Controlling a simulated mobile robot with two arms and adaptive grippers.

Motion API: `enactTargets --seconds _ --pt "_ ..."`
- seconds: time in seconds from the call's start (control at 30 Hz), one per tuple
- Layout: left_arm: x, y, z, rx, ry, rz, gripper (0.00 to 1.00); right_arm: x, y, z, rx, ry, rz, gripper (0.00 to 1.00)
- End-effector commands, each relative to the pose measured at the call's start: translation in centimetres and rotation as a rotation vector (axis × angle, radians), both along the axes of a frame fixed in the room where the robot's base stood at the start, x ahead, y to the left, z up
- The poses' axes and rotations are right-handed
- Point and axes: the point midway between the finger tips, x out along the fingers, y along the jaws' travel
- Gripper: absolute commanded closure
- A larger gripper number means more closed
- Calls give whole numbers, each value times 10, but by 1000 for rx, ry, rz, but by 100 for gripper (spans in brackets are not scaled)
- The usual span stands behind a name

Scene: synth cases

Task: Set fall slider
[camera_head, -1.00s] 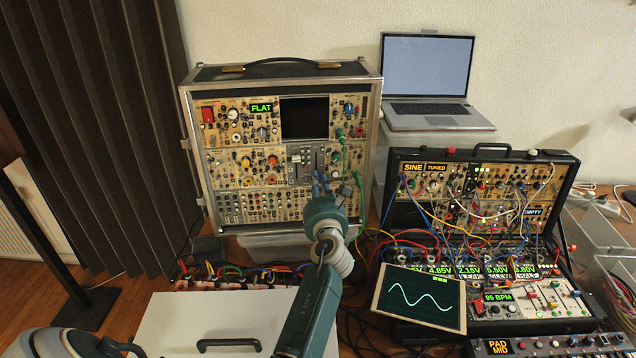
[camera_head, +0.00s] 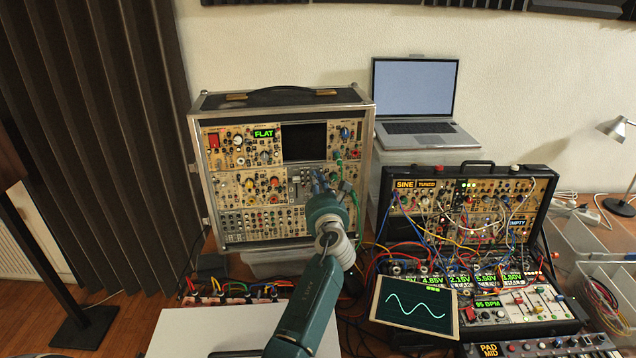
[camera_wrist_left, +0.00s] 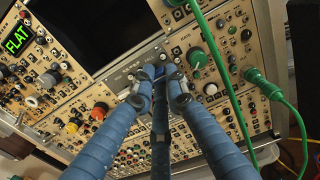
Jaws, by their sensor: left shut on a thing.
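The tall modular case (camera_head: 197,160) stands upright at the back, with tan panels full of knobs. Its grey slider panel (camera_head: 296,178) sits below the dark screen (camera_head: 304,142); in the left wrist view the panel (camera_wrist_left: 122,76) is partly covered by my fingers. My left gripper (camera_head: 319,181) reaches up to this panel. In the left wrist view my blue fingers (camera_wrist_left: 160,84) come together at the panel, shut on a slider cap. The cap is mostly hidden between the fingertips, so its exact height is unclear. A display (camera_wrist_left: 17,40) reads FLAT.
A green cable (camera_wrist_left: 232,100) hangs just right of my fingers. A second open synth case (camera_head: 548,200) with many patch cables stands at right. A tilted scope screen (camera_head: 414,304) shows a sine wave. A laptop (camera_head: 415,90) stands behind.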

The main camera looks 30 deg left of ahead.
Motion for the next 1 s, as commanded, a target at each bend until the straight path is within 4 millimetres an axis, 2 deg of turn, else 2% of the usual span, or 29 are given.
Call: enactTargets --seconds 0.03,0.07,0.13,0.17,0.4,0.57,1.0 --pt "0 4 10 9 -13 4 100 -1 0 0 0 2 0 60" --pt "0 4 10 10 -14 4 81 -2 0 0 -1 3 0 60" --pt "0 4 11 10 -14 4 67 -6 -1 0 -1 11 0 60" --pt "0 4 10 10 -14 4 64 -8 -1 -1 -2 15 0 60" --pt "0 2 7 6 -9 2 64 -29 5 -2 3 43 -2 60" --pt "-8 -6 5 4 -8 1 64 -24 6 -2 5 36 0 60" --pt "-76 -58 5 5 -9 3 64 -22 4 -2 2 32 -1 60"
